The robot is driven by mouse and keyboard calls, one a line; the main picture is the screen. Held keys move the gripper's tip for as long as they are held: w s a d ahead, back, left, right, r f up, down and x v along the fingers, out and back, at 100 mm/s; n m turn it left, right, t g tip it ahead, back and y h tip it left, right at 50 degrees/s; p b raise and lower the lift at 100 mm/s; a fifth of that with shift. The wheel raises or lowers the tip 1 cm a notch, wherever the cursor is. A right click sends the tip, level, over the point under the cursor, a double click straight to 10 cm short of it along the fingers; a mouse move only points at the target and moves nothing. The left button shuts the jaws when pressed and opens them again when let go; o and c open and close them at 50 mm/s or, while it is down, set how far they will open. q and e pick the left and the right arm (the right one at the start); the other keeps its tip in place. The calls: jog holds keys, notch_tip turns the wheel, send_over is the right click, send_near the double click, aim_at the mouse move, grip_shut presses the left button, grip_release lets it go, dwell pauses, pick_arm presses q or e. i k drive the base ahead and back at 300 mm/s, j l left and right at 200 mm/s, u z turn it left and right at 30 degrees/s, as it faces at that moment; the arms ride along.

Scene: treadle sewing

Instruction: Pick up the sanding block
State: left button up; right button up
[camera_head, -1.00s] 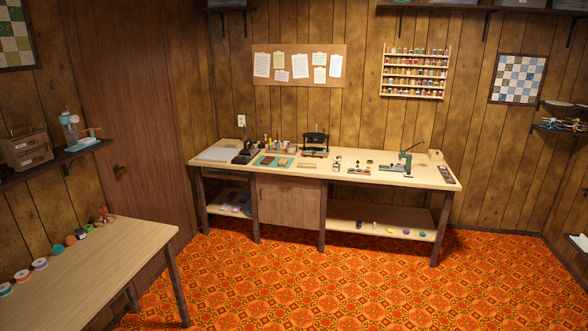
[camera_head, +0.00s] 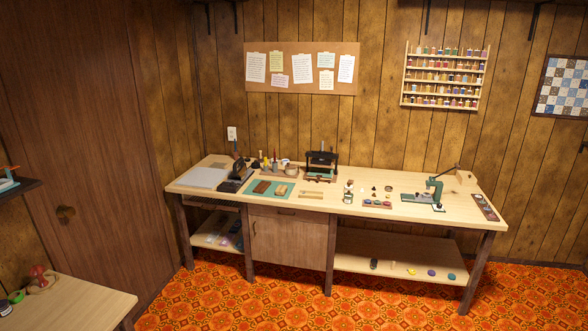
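The workbench (camera_head: 340,204) stands against the far wall, some way ahead of me. Several small block-like things lie on it, too small to tell surely which is the sanding block. A dark brown piece (camera_head: 262,187) and a tan piece (camera_head: 281,190) lie on a green mat (camera_head: 252,193). A pale wooden strip (camera_head: 311,195) lies right of the mat. A pale wooden block (camera_head: 466,177) stands near the bench's right end. Neither of my grippers is in view.
A black press (camera_head: 321,165) stands at the back of the bench, and a green hand press (camera_head: 433,188) stands toward its right. A table corner (camera_head: 84,305) juts in at lower left. The patterned floor (camera_head: 230,303) before the bench is clear.

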aim_at(281, 190)
jog(key=i, duration=3.3)
jog(key=i+z, duration=0.25)
jog(key=i+j+z, duration=0.2)
jog(key=i, duration=0.25)
